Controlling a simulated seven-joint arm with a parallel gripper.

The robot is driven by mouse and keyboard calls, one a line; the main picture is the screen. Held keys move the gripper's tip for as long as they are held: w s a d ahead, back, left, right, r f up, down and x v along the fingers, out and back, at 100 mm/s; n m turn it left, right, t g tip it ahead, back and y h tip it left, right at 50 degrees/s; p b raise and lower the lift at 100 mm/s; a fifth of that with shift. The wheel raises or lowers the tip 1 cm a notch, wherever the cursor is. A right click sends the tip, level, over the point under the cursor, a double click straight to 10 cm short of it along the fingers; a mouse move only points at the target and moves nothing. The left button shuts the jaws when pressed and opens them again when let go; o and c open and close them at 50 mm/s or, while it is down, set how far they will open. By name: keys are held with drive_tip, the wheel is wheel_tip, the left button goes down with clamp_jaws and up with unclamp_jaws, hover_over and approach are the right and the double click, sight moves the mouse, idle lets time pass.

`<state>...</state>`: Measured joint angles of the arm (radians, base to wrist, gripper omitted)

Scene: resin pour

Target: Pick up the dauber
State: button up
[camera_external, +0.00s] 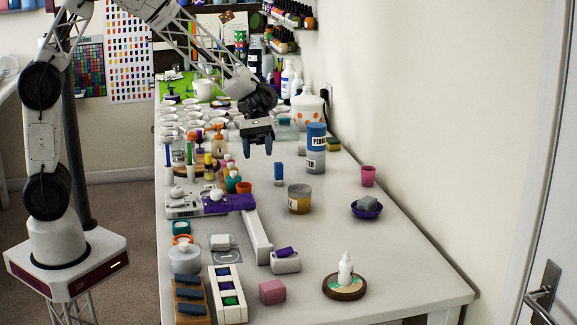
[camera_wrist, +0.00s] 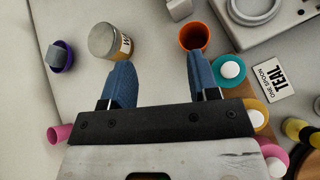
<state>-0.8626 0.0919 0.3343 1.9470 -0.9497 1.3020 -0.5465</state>
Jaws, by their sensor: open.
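My gripper (camera_external: 257,149) is open and empty, pointing down above the table; its blue fingers also show in the wrist view (camera_wrist: 159,62), with bare table between their tips. I cannot tell for sure which thing is the dauber. A small upright blue piece (camera_external: 279,172) stands below and slightly right of my gripper in the external view. In the wrist view it is not visible, perhaps hidden behind the gripper body. Small bottles with round white tops, one teal (camera_wrist: 228,70) and one yellow (camera_wrist: 254,116), stand right of my gripper in the wrist view.
A gold jar (camera_external: 299,199), an orange cup (camera_external: 244,188), a pink cup (camera_external: 368,175) and a purple bowl (camera_external: 366,209) holding a grey block stand around. A tall blue-and-grey container (camera_external: 316,148) is behind.

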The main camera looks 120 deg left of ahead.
sight(280, 180)
drive_tip(key=a+f+n+t, duration=0.1)
drive_tip(key=a+f, duration=0.1)
drive_tip(key=a, duration=0.2)
drive_tip(key=s+a+f+n+t, duration=0.1)
drive_tip(key=a+f+n, duration=0.1)
drive_tip(key=a, duration=0.2)
drive_tip(key=s+a+f+n+t, duration=0.1)
drive_tip(key=a+f+n, duration=0.1)
drive_tip(key=a, duration=0.2)
drive_tip(key=shift+s+a+t, duration=0.25)
drive_tip(key=shift+a+t, duration=0.05)
drive_tip(key=shift+a, duration=0.05)
drive_tip(key=shift+s+a+f, duration=0.1)
drive_tip(key=shift+a+f, duration=0.05)
drive_tip(key=shift+x, duration=1.35)
drive_tip(key=shift+x, duration=2.6)
drive_tip(key=shift+s, duration=0.1)
drive_tip(key=c, duration=1)
